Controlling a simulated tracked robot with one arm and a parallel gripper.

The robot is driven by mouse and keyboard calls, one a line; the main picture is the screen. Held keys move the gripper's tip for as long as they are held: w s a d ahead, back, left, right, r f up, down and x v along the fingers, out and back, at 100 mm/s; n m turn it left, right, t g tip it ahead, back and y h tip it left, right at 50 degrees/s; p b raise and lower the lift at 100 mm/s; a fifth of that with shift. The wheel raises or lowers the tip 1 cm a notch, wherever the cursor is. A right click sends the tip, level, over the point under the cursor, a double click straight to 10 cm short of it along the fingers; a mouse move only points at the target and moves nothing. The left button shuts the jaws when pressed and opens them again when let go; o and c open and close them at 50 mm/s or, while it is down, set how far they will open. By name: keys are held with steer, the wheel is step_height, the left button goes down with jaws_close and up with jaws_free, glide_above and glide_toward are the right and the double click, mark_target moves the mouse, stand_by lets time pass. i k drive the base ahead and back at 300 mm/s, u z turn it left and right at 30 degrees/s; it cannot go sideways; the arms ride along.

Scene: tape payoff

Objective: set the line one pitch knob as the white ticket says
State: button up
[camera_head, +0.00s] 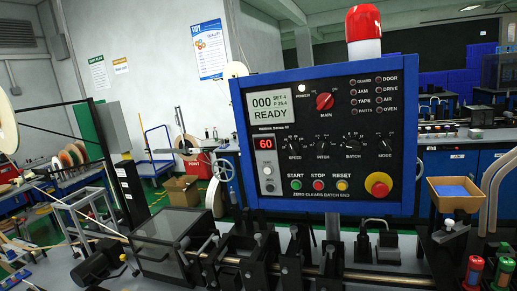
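A blue-framed control panel (324,134) faces me in the middle of the view. Its small black pitch knob (322,147) sits in a row of knobs, right of the speed knob (293,148) and left of the batch knob (353,146). The pitch knob's pointer and scale are too small to read surely. I cannot make out a white ticket for certain. My gripper does not show, and nothing is seen touching the panel.
A red beacon (363,31) tops the panel. A yellow-ringed red stop button (378,185) is low right. Below stand black machine fixtures (290,262) and a clear-sided box (172,240). A tan tray (456,194) stands right. The panel's front looks unobstructed.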

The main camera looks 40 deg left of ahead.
mark_target(322, 146)
steer(key=u, duration=0.2)
steer(key=i, duration=0.5)
steer(key=u, duration=0.35)
steer(key=k, duration=0.9)
steer(key=u, duration=0.2)
steer(key=i, duration=0.9)
steer(key=z, duration=0.1)
